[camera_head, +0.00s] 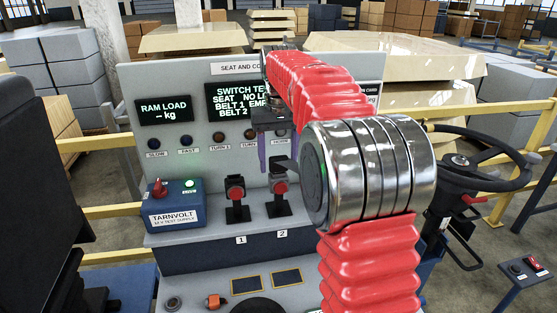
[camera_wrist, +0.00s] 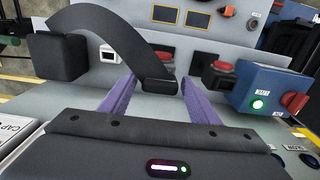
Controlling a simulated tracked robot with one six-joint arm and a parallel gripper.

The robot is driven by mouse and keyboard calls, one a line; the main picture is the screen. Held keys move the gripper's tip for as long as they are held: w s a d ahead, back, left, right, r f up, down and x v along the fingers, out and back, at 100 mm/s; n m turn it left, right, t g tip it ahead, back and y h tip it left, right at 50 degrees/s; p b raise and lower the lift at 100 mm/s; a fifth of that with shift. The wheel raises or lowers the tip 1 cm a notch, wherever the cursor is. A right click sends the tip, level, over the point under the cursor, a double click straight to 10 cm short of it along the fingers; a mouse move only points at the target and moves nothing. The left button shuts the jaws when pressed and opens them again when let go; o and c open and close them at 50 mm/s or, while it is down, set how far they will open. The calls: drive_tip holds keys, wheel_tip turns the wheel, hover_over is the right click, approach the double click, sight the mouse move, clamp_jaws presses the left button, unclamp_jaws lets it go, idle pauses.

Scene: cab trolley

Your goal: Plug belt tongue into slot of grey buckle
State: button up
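The dark belt (camera_wrist: 120,20) arches in the wrist view from a black block (camera_wrist: 60,50) at the left to a black end piece, seemingly the tongue (camera_wrist: 160,86). My gripper (camera_wrist: 158,82) has its two purple fingers spread on either side of this end piece, with what look like narrow gaps. In the head view my gripper (camera_head: 271,150) points down just above buckle 2 (camera_head: 279,192), with a dark piece beside its fingers. Buckle 1 (camera_head: 236,192) stands to the left.
A blue supply box (camera_head: 175,208) with a red knob and green light stands left of the buckles. The display panel (camera_head: 190,85) rises behind. A steering wheel (camera_head: 480,165) is at the right. My red-sleeved arm covers part of the panel.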

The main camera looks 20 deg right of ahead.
drive_tip(key=shift+o, duration=0.5)
drive_tip(key=shift+r, duration=0.45)
wheel_tip(320, 180, up, 13)
idle(0.3)
drive_tip(key=shift+f, duration=0.1)
drive_tip(key=shift+o, duration=0.3)
drive_tip(key=o, duration=0.8)
drive_tip(key=shift+c, duration=0.2)
